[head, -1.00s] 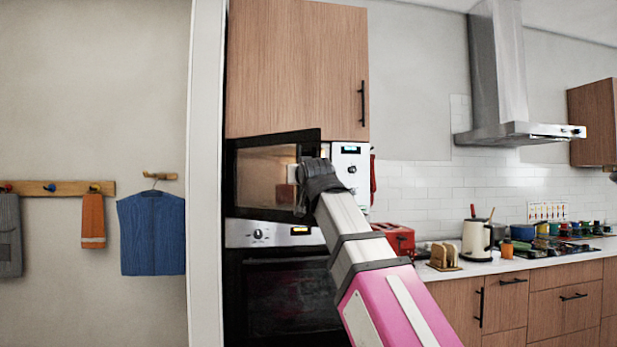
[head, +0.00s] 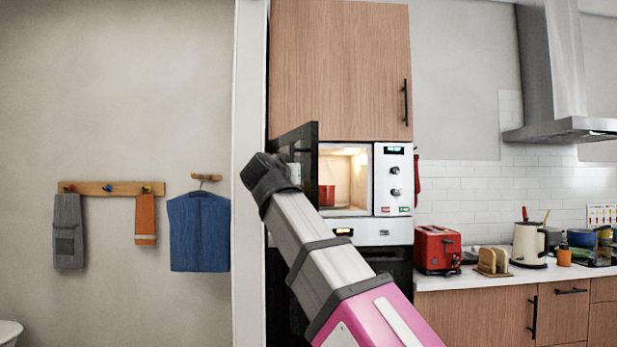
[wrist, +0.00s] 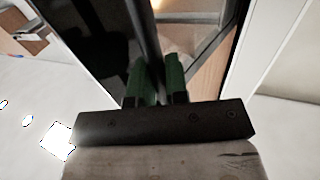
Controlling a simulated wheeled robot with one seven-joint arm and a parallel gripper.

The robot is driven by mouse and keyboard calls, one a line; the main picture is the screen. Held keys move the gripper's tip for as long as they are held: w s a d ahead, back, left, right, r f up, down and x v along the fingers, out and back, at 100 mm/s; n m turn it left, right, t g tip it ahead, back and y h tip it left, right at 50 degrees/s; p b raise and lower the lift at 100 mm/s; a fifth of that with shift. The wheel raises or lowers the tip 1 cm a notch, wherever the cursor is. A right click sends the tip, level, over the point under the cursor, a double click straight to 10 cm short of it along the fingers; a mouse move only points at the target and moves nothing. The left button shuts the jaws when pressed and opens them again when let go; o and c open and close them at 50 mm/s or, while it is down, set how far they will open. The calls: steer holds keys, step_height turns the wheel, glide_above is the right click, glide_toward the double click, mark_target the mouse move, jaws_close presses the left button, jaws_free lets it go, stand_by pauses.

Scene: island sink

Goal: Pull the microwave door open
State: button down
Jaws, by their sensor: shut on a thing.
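The microwave (head: 393,205) is built in below a wooden cupboard, with its lit inside showing. Its dark door (head: 311,145) stands swung well open to the left, seen almost edge-on. In the wrist view, my gripper (wrist: 157,72) has its green fingers shut on either side of the dark door handle (wrist: 143,30). The glass door (wrist: 95,45) also shows behind them. In the head view, my arm's end is in front of the door's left side and the fingers are hidden.
A white wall edge (head: 250,200) stands close to the left of my arm. The oven (head: 390,233) is below the microwave. A red toaster (head: 437,249) and bread slices (head: 492,262) sit on the counter to the right. A small red item (head: 326,195) is inside the microwave.

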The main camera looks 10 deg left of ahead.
steer(key=s+a+m+h, duration=0.1)
steer(key=s+a+h, duration=0.1)
steer(key=a, duration=0.6)
steer(key=s+a+m+g+h, duration=0.1)
steer(key=s+a+m+h, duration=0.1)
steer(key=a, duration=0.6)
steer(key=shift+s+m+h, duration=0.3)
steer(key=shift+s+h, duration=0.2)
steer(key=shift+h, duration=0.1)
steer(key=shift+d, duration=0.1)
steer(key=c, duration=1.2)
jaws_free()
steer(key=shift+o, duration=0.2)
steer(key=v, duration=1)
steer(key=shift+s+a, duration=0.25)
steer(key=shift+s, duration=0.05)
